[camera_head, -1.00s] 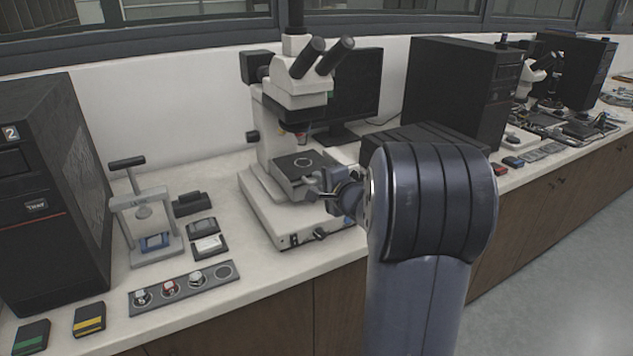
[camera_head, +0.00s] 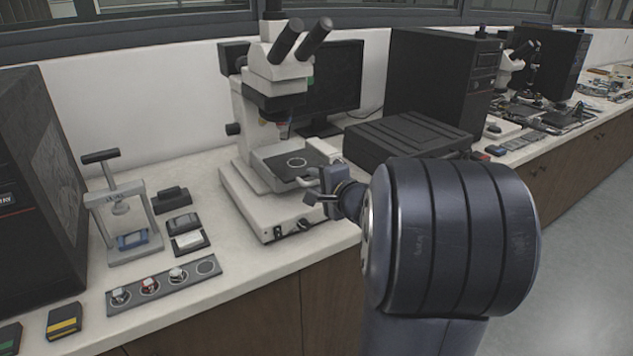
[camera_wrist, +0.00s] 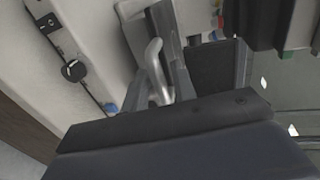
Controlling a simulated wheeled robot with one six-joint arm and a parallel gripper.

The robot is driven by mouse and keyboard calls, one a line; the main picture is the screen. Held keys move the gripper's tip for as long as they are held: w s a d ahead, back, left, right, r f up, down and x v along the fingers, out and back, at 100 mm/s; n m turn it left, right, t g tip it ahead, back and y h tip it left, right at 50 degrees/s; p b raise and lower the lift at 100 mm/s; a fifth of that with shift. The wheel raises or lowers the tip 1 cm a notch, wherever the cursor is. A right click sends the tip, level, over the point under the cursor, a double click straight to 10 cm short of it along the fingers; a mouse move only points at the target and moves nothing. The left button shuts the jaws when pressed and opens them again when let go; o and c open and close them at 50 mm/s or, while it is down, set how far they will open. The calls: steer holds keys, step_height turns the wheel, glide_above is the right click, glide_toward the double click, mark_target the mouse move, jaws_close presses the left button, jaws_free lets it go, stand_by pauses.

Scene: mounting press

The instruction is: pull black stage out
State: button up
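The microscope (camera_head: 278,100) stands on the bench. Its flat dark grey stage (camera_head: 275,160), with a pale ring on top, lies beneath the objectives. My gripper (camera_head: 318,193) is at the stage's near right side, partly hidden by my arm. In the wrist view, a pale curved handle (camera_wrist: 154,62) sits between the two fingers of my gripper (camera_wrist: 161,88). The fingers are spread, with gaps visible beside the handle. The handle's lower end and any contact there are hard to make out.
A small press (camera_head: 120,212) and a slotted strip (camera_head: 164,287) of mounts stand at left. A low black box (camera_head: 410,137) lies right of the microscope, near my arm. A monitor (camera_head: 335,85) is behind. The bench's front edge is close below my gripper.

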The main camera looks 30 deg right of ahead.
steer(key=shift+s, duration=0.1)
steer(key=v, duration=1)
steer(key=shift+s, duration=0.35)
steer(key=x, duration=1.1)
steer(key=shift+w+r, duration=0.15)
steer(key=shift+w, duration=0.05)
steer(key=shift+w+p, duration=0.35)
steer(key=shift+w, duration=0.2)
steer(key=shift+s, duration=0.1)
